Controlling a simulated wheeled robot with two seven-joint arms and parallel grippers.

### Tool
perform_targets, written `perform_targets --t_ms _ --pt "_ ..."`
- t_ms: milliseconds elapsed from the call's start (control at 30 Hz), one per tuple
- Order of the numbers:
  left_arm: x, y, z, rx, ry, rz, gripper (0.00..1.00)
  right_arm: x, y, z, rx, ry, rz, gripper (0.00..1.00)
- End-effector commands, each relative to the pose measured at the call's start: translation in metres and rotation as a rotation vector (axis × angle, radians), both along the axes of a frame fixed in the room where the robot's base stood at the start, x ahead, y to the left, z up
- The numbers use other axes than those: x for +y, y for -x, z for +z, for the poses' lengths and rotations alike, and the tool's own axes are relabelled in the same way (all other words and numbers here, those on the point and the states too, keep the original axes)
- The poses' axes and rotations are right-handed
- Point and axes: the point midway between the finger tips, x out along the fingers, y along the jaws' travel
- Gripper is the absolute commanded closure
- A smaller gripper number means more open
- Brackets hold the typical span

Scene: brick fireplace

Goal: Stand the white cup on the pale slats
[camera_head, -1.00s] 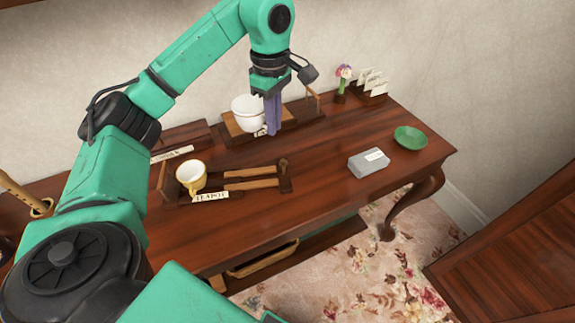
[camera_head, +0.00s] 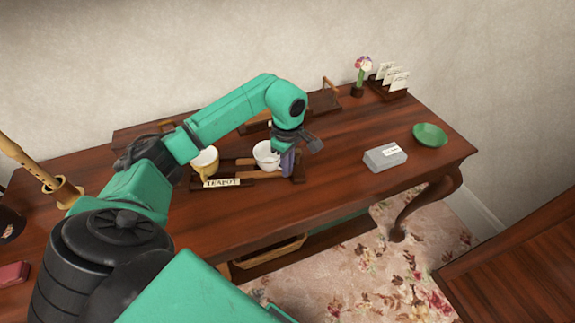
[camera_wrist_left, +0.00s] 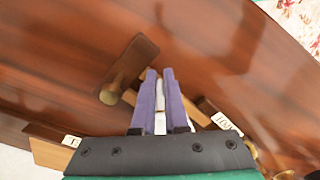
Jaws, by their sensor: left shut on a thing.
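The white cup (camera_head: 266,155) is upright at the front tray in the head view, just left of my left gripper (camera_head: 287,164). The left gripper's purple-grey fingers are shut on the cup's side; in the wrist view a thin white strip (camera_wrist_left: 160,122) shows between them. The pale slats (camera_head: 258,175) run along the dark front tray with the TEAPOT label (camera_head: 222,183). The cup is over or on their right part; I cannot tell if its base touches them. My right gripper is not in view.
A yellow-and-white cup (camera_head: 205,163) stands at the slats' left end, close by. A grey box (camera_head: 384,157), green bowl (camera_head: 430,134), flower vase (camera_head: 361,75) and card rack (camera_head: 389,82) are to the right. The back tray (camera_head: 324,99) is partly hidden by my arm.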

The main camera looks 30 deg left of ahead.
Motion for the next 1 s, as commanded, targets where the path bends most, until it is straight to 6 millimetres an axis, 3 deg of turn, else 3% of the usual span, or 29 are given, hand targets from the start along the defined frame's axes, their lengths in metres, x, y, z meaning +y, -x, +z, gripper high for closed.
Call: perform_targets --t_ms 100,200,633,767,1000 --pt "0.000 0.000 -0.004 0.000 -0.001 0.001 1.00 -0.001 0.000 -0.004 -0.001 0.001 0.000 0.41" --pt "0.000 0.000 -0.002 0.000 0.000 0.001 0.59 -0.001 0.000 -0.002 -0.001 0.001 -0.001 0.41" --pt "0.000 -0.001 0.007 -0.003 0.000 0.001 0.59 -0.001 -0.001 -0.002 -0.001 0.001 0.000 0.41" --pt "0.000 -0.002 0.032 -0.007 0.000 -0.001 0.59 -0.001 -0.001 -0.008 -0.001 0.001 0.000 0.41" --pt "0.001 -0.002 0.095 -0.006 0.000 0.001 0.59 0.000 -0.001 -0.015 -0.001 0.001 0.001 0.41"
